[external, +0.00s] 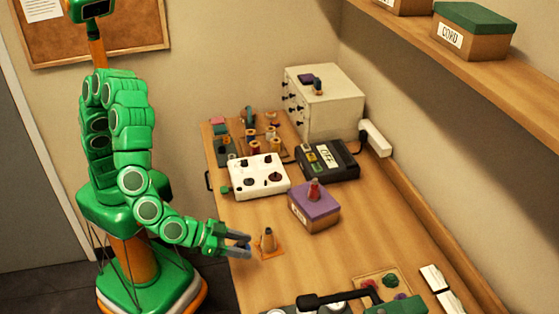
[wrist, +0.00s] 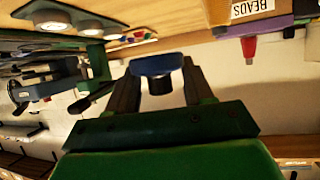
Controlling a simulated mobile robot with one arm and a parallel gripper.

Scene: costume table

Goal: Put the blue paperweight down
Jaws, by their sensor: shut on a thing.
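The blue paperweight (wrist: 157,66) is between the two fingertips of my gripper (wrist: 157,78) in the wrist view. A dark round part of it shows below its blue band. My gripper is shut on it. In the external view my gripper (external: 238,245) is at the table's left edge, just left of a small orange and dark cone-shaped thing (external: 267,240). There the paperweight is hard to make out between the fingers. I cannot tell how high it is above the table (external: 345,240).
A purple-lidded box (external: 314,203) with a red-tipped thing on top stands right of my gripper. A white box with dark knobs (external: 258,176) and a dark device (external: 327,160) stand behind. Several items crowd the front. Table between the cone and the front items is clear.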

